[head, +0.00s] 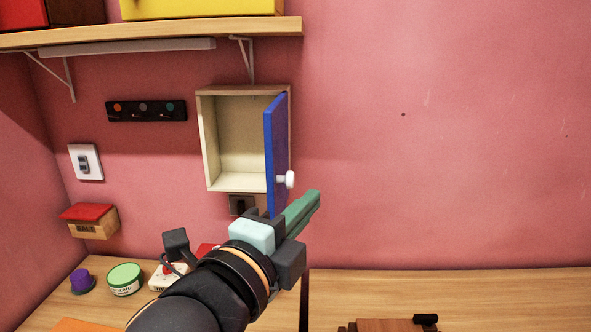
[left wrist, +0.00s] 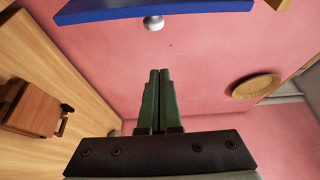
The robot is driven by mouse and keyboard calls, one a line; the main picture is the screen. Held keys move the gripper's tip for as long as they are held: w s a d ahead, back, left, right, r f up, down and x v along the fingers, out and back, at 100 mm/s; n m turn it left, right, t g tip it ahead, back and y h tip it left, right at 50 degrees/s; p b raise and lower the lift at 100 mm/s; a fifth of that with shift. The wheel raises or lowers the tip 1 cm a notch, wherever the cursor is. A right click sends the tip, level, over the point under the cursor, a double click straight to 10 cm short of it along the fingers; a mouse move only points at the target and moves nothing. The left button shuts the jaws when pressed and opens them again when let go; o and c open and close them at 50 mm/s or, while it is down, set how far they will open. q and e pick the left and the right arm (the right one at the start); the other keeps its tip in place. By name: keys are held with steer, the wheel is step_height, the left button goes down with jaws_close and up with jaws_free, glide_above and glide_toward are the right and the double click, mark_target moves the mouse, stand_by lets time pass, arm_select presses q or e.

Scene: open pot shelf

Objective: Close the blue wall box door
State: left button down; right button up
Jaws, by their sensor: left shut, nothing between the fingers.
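The wall box (head: 235,182) is cream inside, looks empty and hangs on the pink wall. Its blue door (head: 275,150) stands open, hinged on the right side and swung out from the wall. A white round knob (head: 290,180) sits on the door's right face. My left gripper (head: 312,200) is shut and empty, just below and right of the door's lower edge, close to the knob. In the left wrist view the blue door (left wrist: 150,12) and the knob (left wrist: 153,23) show at the top, beyond the closed green fingers (left wrist: 158,75). No contact is visible. My right gripper is out of view.
A wooden shelf (head: 150,32) runs above the box. The counter (head: 480,290) below holds a green-lidded tub (head: 125,278), a purple item (head: 81,280) and a brown wooden object (head: 390,325). The wall right of the door is clear.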

mark_target(279, 180)
arm_select(q)
steer(key=w, duration=0.2)
steer(key=w+a, duration=0.1)
steer(key=w, duration=0.2)
steer(key=shift+w+a+f+p, duration=0.15)
steer(key=shift+w+a+p, duration=0.05)
steer(key=shift+w+p, duration=0.15)
steer(key=shift+a, duration=0.1)
